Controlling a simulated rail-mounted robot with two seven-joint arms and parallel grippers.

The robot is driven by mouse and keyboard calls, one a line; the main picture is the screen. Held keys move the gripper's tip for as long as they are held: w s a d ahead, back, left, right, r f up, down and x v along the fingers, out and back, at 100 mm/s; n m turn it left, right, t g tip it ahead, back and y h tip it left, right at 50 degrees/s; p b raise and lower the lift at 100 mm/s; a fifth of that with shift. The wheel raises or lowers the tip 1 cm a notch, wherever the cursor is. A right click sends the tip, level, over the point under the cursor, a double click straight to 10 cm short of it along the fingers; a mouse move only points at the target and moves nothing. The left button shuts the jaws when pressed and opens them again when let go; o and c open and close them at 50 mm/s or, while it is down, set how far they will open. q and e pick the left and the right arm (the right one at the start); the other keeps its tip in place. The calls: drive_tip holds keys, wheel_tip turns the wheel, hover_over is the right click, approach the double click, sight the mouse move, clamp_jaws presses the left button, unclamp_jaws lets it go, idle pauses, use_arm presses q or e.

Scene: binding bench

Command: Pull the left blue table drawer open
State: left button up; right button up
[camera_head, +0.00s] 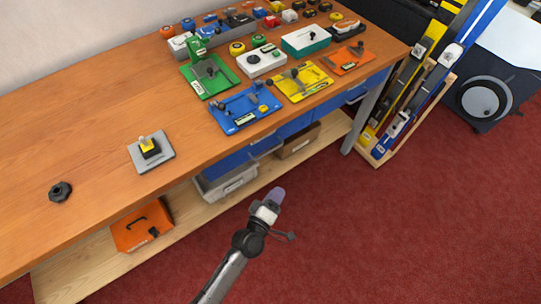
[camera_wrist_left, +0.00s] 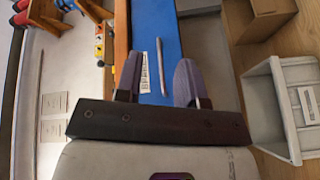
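The left blue drawer (camera_head: 228,162) sits under the front edge of the wooden table and looks closed. Its bar handle (camera_head: 266,149) shows at the front. In the left wrist view the blue drawer front (camera_wrist_left: 171,28) is ahead, with a pale label and the handle (camera_wrist_left: 161,66) standing upright in the picture. My left gripper (camera_head: 275,197) is in front of the table, over the red floor. In the wrist view its two purple fingers (camera_wrist_left: 158,82) are spread, with the handle seen between them; they appear short of it and empty. My right gripper is in neither view.
On the shelf below stand a grey bin (camera_head: 226,184), also in the wrist view (camera_wrist_left: 283,121), a cardboard box (camera_head: 297,141) and an orange case (camera_head: 142,226). The tabletop (camera_head: 75,145) carries coloured boards and small parts. Red carpet (camera_head: 400,220) in front is clear.

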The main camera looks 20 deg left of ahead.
use_arm(q)
drive_tip(key=a+n+t+y, duration=0.1)
drive_tip(key=a+n+y, duration=0.3)
drive_tip(key=n+y, duration=0.2)
drive_tip(key=b+x, duration=0.2)
drive_tip(key=x, duration=1.1)
drive_tip(key=shift+a, duration=0.3)
drive_tip(key=shift+w, duration=0.1)
drive_tip(key=shift+c, duration=0.5)
clamp_jaws()
